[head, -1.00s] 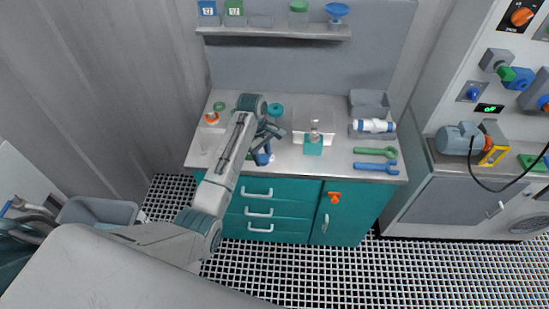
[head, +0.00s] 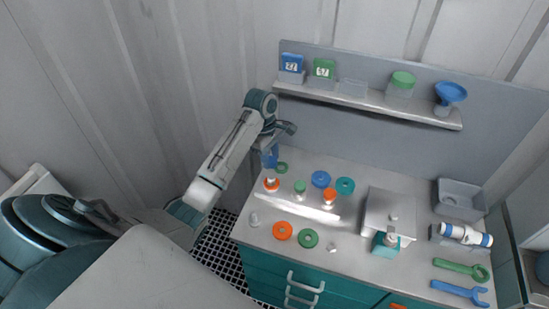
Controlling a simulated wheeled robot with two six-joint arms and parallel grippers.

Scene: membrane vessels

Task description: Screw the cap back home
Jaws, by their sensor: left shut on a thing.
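My left gripper (head: 275,142) is above the back left of the bench, shut on a blue piece (head: 270,158) that hangs below it. The piece is partly hidden by the gripper, and its exact shape cannot be told. The white vessel (head: 464,234) with blue bands lies on its side in a grey holder at the right of the bench, well apart from the gripper. Whether a cap sits on either of its ends is too small to tell. My right gripper is not in view.
Loose rings lie on the bench, including an orange ring (head: 282,230) and a green ring (head: 308,238). A green wrench (head: 461,269) and blue wrench (head: 459,291) lie front right. A shelf (head: 375,100) overhangs the back.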

